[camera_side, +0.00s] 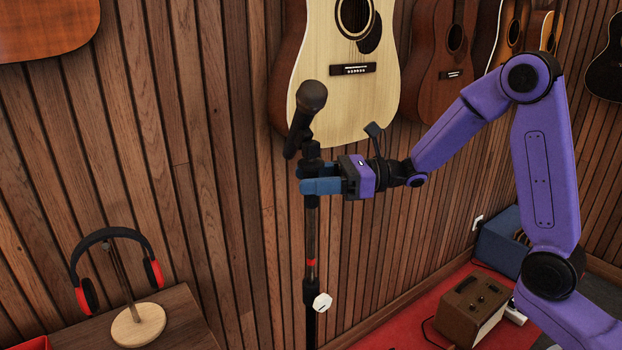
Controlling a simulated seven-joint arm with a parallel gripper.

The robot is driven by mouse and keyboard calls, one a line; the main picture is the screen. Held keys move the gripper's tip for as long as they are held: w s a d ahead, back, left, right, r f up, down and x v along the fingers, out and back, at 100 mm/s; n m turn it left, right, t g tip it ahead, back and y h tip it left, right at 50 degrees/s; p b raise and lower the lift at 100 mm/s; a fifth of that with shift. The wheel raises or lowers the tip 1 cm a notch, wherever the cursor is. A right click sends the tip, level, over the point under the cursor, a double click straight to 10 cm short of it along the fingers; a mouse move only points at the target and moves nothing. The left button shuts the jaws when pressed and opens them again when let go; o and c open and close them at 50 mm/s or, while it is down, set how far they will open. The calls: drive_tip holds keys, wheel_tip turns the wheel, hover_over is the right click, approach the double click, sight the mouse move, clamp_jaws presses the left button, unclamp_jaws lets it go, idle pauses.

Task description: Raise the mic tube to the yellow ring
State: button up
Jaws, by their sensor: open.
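The microphone stand's slim dark tube (311,230) rises upright in the middle of the side view. A black microphone (311,98) sits tilted in a clip at its top. A red band (311,262) circles the tube a little above the black collar (311,290), which has a white knob (322,302) on its right side. I see no yellow ring. My gripper (310,179) is open at the tube's upper end, just below the microphone clip, with its blue fingers pointing left. The tube passes at the fingers; I cannot tell whether they touch it.
Acoustic guitars (342,90) hang on the wooden slat wall behind the stand. Headphones (112,262) hang on a small stand on a wooden table (185,325) at lower left. A brown amplifier (472,308) and a blue case (500,243) stand at lower right.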

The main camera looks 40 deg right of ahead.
drive_tip(key=shift+w+a, duration=0.1)
drive_tip(key=shift+a, duration=0.1)
clamp_jaws()
drive_tip(key=shift+r, duration=1.2)
unclamp_jaws()
drive_tip(key=shift+d, duration=0.1)
